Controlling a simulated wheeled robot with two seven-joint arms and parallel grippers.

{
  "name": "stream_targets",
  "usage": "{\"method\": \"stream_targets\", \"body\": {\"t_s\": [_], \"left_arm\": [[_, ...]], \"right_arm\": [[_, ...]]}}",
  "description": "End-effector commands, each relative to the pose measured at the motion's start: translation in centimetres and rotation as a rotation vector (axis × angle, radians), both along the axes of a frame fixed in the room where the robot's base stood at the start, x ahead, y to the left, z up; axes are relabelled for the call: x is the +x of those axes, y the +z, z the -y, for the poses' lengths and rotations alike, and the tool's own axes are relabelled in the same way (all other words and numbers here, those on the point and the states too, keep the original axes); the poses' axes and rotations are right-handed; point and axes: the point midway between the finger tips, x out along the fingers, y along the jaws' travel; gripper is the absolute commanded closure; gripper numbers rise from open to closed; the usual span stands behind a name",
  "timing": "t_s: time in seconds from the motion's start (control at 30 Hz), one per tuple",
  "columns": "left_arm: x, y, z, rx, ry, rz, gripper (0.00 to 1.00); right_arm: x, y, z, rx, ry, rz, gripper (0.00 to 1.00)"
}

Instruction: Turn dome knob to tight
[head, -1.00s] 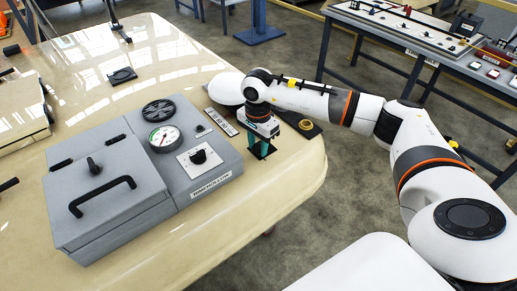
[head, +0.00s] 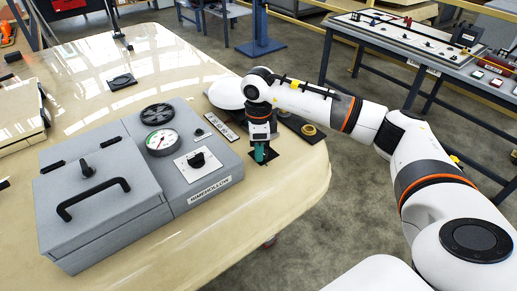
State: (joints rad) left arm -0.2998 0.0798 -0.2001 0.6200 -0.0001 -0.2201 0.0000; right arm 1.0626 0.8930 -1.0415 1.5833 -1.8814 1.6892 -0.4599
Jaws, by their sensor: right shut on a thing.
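My right gripper (head: 260,156) points straight down over a small dark square plate (head: 266,162) at the table's right edge. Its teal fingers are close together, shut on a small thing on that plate. This thing sits where a knob could be, but the fingers hide it, so I cannot see its shape, any marks or how far it is turned. A black knob on a white panel (head: 197,160) shows on the grey box, away from the gripper. My left gripper is not in view.
The grey box (head: 82,215) with a lid handle, a gauge (head: 161,141) and a round black vent (head: 156,113) stands left of the gripper. A strip of switches (head: 222,127) and a brass-coloured ring (head: 309,129) lie close by. The table's front right is clear.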

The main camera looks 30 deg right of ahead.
Motion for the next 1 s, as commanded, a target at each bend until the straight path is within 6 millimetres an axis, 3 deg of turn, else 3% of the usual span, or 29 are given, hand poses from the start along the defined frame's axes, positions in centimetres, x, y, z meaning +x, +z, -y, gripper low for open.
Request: {"method": "stream_targets", "body": {"t_s": [0.6,0.63,0.77,1.0], "left_arm": [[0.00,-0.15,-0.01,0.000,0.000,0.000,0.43],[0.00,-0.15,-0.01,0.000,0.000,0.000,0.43],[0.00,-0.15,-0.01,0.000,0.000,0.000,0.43],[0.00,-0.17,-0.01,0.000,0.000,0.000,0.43]], "right_arm": [[0.17,0.28,0.12,0.000,-0.047,0.007,0.87],[0.17,0.28,0.12,0.000,-0.047,0.007,0.63],[0.14,0.22,0.10,0.000,-0.046,0.004,0.43],[0.08,0.11,0.04,0.000,-0.043,0.002,0.43]]}}
